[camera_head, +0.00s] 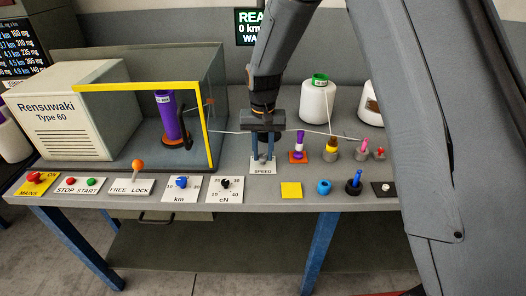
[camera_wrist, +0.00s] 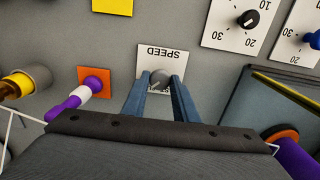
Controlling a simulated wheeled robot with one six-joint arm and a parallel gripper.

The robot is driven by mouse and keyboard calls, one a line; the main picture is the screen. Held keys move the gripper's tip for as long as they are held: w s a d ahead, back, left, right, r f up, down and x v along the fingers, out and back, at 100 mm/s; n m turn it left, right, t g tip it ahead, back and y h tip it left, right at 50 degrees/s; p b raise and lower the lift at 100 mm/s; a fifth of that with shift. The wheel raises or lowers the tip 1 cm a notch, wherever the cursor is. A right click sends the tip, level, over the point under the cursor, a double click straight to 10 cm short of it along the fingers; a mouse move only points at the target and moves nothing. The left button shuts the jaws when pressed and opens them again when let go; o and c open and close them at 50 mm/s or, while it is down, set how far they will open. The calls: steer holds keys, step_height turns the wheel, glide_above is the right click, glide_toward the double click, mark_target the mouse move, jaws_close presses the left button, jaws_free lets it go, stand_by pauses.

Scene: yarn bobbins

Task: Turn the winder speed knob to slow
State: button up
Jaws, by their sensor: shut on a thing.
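The speed knob (camera_wrist: 159,79) is a small grey knob on a white plate marked SPEED (camera_wrist: 176,58), which lies upside down in the wrist view. The plate also shows on the bench in the head view (camera_head: 263,171). My gripper (camera_wrist: 160,88) has its two blue fingers on either side of the knob and is shut on it. In the head view my gripper (camera_head: 263,158) points straight down at the plate and hides most of the knob. The printed speed settings are too small and too covered to read.
The winder (camera_head: 75,110), with a yellow-edged guard and a purple bobbin (camera_head: 167,118), stands to the left. Knob plates marked km (camera_head: 181,197) and cN (camera_head: 225,198) lie at the front. A thread (camera_head: 300,131) runs behind my gripper. Small bobbins on coloured bases (camera_head: 299,157) stand close on the right.

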mark_target(263, 156)
steer(key=shift+w, duration=0.1)
stand_by(0.3)
steer(key=o, duration=1.1)
steer(key=shift+c, duration=0.2)
step_height(263, 156, up, 7)
steer(key=shift+f+b, duration=0.15)
steer(key=shift+b, duration=0.6)
steer(key=shift+r, duration=0.6)
steer(key=shift+d, duration=0.15)
